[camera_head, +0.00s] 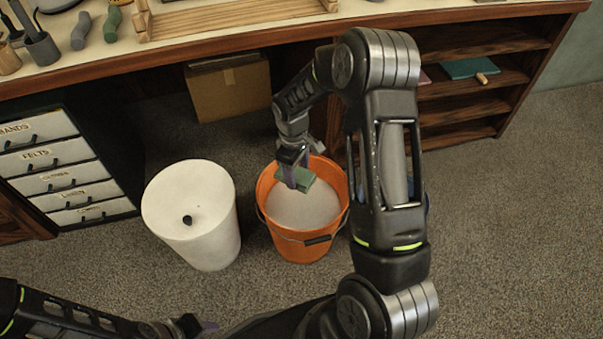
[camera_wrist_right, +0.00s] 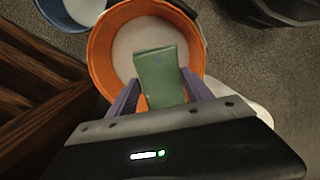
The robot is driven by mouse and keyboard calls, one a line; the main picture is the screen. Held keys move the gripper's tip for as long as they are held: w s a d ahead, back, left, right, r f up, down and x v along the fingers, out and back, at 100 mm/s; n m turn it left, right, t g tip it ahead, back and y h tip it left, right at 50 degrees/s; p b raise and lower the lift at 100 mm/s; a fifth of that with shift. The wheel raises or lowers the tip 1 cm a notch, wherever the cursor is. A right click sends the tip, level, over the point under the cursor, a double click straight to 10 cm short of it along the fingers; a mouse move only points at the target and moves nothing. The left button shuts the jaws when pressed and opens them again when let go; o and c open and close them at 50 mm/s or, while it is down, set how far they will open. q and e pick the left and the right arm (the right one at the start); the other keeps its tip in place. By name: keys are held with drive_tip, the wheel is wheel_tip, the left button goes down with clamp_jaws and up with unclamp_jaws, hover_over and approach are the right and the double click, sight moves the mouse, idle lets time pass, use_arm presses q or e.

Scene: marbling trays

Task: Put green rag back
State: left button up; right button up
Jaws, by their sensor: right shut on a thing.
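The green rag (camera_head: 307,180) is a small folded green block, held over the orange bucket (camera_head: 270,223), which has pale grey contents. My right gripper (camera_head: 296,180) is shut on the rag, its purple fingers pointing down at the bucket's opening. In the right wrist view the rag (camera_wrist_right: 160,76) sits between the fingers (camera_wrist_right: 160,92), in front of the bucket (camera_wrist_right: 100,62). I cannot tell whether the rag touches the contents. My left gripper (camera_head: 205,327) shows only partly at the bottom edge; its jaws are unclear.
The workbench (camera_head: 240,38), labelled drawers (camera_head: 55,165), a cardboard box (camera_head: 230,90) and shelves (camera_head: 470,110) are behind. A blue bucket (camera_wrist_right: 50,12) shows in the wrist view. Carpet at right is clear.

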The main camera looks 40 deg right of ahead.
drive_tip(key=w+a+r+m, duration=0.2)
drive_tip(key=a+r, duration=0.5)
drive_tip(key=r, duration=0.5)
drive_tip(key=w+a+r+m, duration=0.3)
drive_tip(key=a+r, duration=0.4)
drive_tip(key=r, duration=0.6)
drive_tip(key=shift+w+a+r, duration=0.2)
drive_tip(key=shift+w+r, duration=0.1)
drive_tip(key=shift+w, duration=0.25)
